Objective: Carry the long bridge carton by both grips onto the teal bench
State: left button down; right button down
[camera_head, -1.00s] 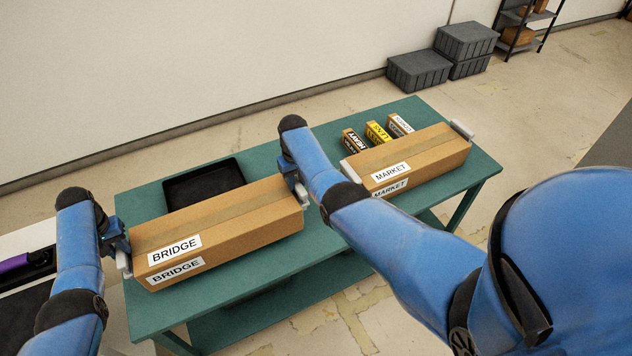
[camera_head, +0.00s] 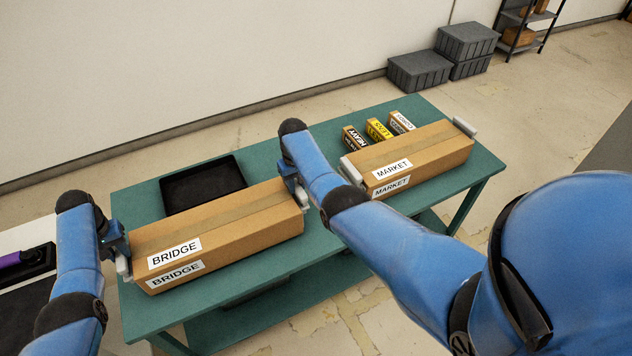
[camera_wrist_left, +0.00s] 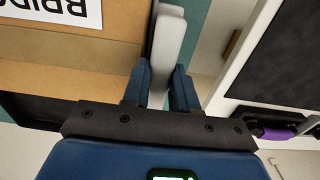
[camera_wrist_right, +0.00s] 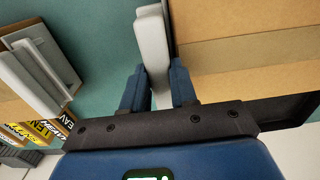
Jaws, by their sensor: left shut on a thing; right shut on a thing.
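The long brown carton labelled BRIDGE (camera_head: 220,225) is over the left part of the teal bench (camera_head: 290,270), roughly level; I cannot tell whether its underside touches the top. My left gripper (camera_head: 122,258) is shut on the pale grip at the carton's left end; this grip also shows in the left wrist view (camera_wrist_left: 166,40). My right gripper (camera_head: 300,190) is shut on the grip at the right end, which shows in the right wrist view (camera_wrist_right: 152,45).
A MARKET carton (camera_head: 420,158) stands on the bench's right part, with several small labelled boxes (camera_head: 378,130) behind it. A black tray (camera_head: 203,185) lies behind the bridge carton. Grey crates (camera_head: 418,71) stand on the floor by the wall.

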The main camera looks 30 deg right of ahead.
pick_arm(q)
jog(key=shift+f+b, duration=0.6)
jog(key=shift+f, duration=0.05)
pick_arm(e)
jog(key=shift+f, duration=0.65)
pick_arm(q)
jog(key=c, duration=1.3)
grip_release()
jog(key=shift+f, duration=0.2)
jog(key=shift+c, duration=0.2)
pick_arm(e)
jog(key=c, duration=1.3)
grip_release()
jog(key=shift+f, duration=0.15)
jog(key=shift+c, duration=0.2)
pick_arm(q)
jog(key=o, duration=0.5)
jog(key=shift+r, duration=0.15)
jog(key=shift+c, duration=0.2)
pick_arm(e)
jog(key=o, duration=0.5)
jog(key=shift+c, duration=0.2)
pick_arm(q)
jog(key=shift+s, duration=0.1)
pick_arm(e)
jog(key=shift+s, duration=0.1)
pick_arm(q)
jog(key=shift+r, duration=0.1)
